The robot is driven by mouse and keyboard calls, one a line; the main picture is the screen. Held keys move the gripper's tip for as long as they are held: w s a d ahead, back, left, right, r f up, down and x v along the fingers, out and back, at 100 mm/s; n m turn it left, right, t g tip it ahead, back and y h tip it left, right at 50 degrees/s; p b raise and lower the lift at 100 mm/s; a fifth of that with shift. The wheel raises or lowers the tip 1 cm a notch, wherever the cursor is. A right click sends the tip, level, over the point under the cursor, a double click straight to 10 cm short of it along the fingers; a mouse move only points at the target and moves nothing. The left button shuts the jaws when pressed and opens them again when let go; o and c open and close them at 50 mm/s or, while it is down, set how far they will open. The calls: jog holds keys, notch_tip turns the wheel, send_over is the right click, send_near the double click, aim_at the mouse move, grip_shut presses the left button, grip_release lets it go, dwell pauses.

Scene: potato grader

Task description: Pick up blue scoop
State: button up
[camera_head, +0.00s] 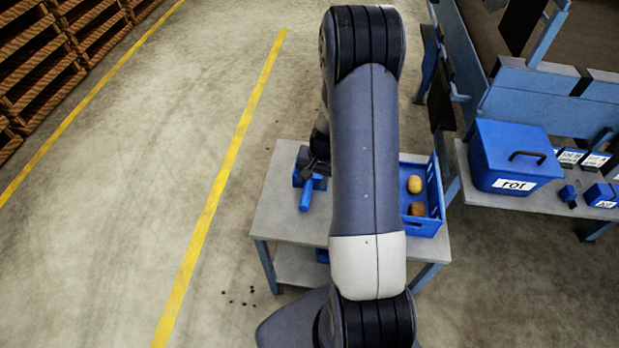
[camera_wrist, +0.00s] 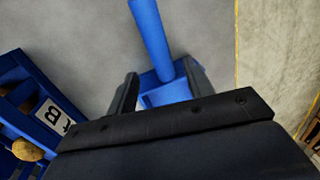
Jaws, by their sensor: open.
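The blue scoop (camera_head: 306,194) lies on the left part of a grey table. Its handle points toward the front, and the arm partly hides its bowl. In the wrist view the scoop (camera_wrist: 151,38) shows its handle running up and its bowl lower down between the fingers. My gripper (camera_wrist: 161,82) is open, with one dark finger on each side of the scoop. I cannot tell whether either finger touches it. In the head view my gripper (camera_head: 314,170) is at the bowl end and mostly hidden by the arm.
A blue crate (camera_head: 435,185) with potatoes (camera_head: 415,185) stands on the table's right side. It shows at the left of the wrist view (camera_wrist: 22,118). A blue box labelled "rot" (camera_head: 513,150) sits on a bench farther right. Open floor lies left of the table.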

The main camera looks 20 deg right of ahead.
aim_at(309, 186)
jog(key=shift+w+a+f, duration=0.15)
jog(key=shift+f, duration=0.8)
jog(key=shift+w+a+f, duration=0.2)
jog(key=shift+f, duration=0.8)
jog(key=shift+w+a+f, duration=0.15)
jog(key=shift+f, duration=0.8)
jog(key=shift+c, duration=0.3)
grip_shut()
